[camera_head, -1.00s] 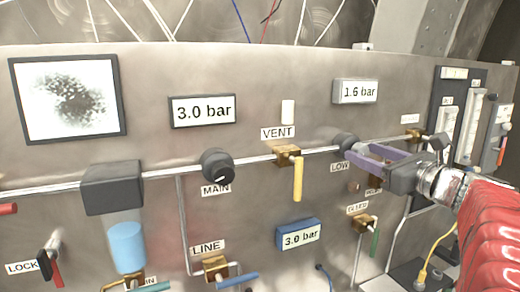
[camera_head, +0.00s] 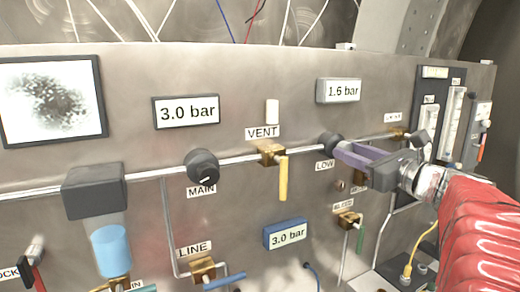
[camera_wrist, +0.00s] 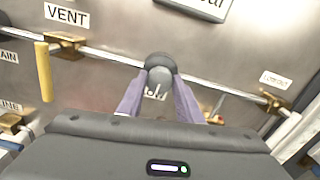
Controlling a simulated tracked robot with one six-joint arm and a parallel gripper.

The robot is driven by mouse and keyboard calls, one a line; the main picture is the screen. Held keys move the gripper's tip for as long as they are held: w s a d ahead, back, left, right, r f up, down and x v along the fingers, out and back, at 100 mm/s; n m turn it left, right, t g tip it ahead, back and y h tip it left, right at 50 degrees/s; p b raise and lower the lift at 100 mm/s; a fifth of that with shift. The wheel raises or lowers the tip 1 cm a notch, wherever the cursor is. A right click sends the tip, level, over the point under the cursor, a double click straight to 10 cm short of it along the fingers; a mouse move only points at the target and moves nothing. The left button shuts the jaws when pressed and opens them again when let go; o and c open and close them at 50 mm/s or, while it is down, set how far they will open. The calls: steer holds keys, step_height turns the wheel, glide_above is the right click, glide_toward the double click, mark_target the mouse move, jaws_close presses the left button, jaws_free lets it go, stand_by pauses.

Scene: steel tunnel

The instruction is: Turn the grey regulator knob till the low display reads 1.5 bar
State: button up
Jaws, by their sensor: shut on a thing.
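The grey regulator knob (camera_head: 331,143) sits on the pipe above the LOW label (camera_head: 325,166). In the wrist view the knob (camera_wrist: 159,72) is between the tips of my two purple fingers, with a pale mark line on its face. My gripper (camera_head: 340,149) is shut on it. The low display (camera_head: 339,90), above the knob, reads 1.6 bar in the head view. In the wrist view only the lower edge of that display (camera_wrist: 207,8) shows, at the top.
The MAIN knob (camera_head: 202,165) and a 3.0 bar display (camera_head: 186,111) are to the left. The VENT valve (camera_head: 283,178) has a yellow lever hanging down. A blue-framed display (camera_head: 286,234) reads 3.0 bar below. Another brass valve (camera_head: 347,219) sits below my gripper.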

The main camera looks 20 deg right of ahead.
steer(key=shift+n, duration=0.9)
steer(key=o, duration=1)
steer(key=shift+o, duration=0.2)
steer(key=shift+s, duration=0.1)
steer(key=s, duration=1.3)
steer(key=shift+s+d, duration=0.15)
steer(key=shift+s, duration=0.15)
